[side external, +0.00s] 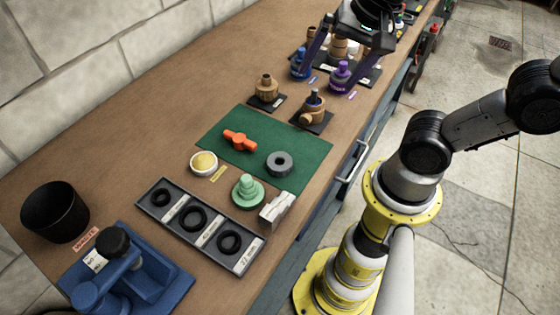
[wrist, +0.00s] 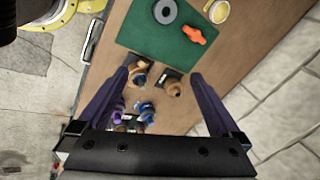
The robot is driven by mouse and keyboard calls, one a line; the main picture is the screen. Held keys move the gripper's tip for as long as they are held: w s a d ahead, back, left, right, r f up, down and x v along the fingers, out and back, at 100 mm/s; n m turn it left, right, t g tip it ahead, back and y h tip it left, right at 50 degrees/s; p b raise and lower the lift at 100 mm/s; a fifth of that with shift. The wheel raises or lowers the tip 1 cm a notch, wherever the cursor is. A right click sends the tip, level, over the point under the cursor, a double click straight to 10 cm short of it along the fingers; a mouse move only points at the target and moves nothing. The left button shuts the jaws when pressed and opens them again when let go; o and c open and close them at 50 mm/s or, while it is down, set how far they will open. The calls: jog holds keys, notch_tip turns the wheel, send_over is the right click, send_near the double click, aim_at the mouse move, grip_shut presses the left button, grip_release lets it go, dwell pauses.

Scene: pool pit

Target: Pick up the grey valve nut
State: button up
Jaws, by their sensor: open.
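The grey valve nut (side external: 279,164), a dark grey ring with a hole, lies flat on the green mat (side external: 300,180), right of an orange handle-shaped part (side external: 240,140). In the wrist view the nut (wrist: 165,11) is near the top edge on the mat (wrist: 180,45), with the orange part (wrist: 194,35) beside it. My gripper (side external: 322,58) is at the top of the side view, above the far fittings and well away from the nut. In the wrist view its two purple fingers (wrist: 158,72) are wide apart with nothing gripped between them.
Brass fittings (side external: 266,88) and blue (side external: 301,64) and purple (side external: 340,75) fittings stand on dark plates under or near my gripper. A green stepped part (side external: 247,191), a tray of black rings (side external: 230,262), a black bin (side external: 55,211) and a blue tool (side external: 130,280) are nearer.

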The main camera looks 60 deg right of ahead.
jog(key=w+a+f+m+g, duration=0.2)
jog(key=w+a+f+m, duration=0.1)
jog(key=w+a+m, duration=0.15)
jog(key=g, duration=0.2)
send_over(280, 158)
jog(key=a, duration=0.1)
notch_tip(280, 158, down, 4)
jog(key=shift+m, duration=0.45)
jog(key=f, duration=0.5)
jog(key=s+f, duration=0.1)
jog(key=f, duration=0.2)
jog(key=shift+a+f, duration=0.1)
jog(key=shift+f, duration=0.1)
jog(key=shift+w+f, duration=0.15)
jog(key=shift+f, duration=1.25)
jog(key=shift+w+f, duration=0.1)
jog(key=shift+f, duration=1.25)
jog(key=c, duration=1.3)
jog(key=shift+r, duration=0.1)
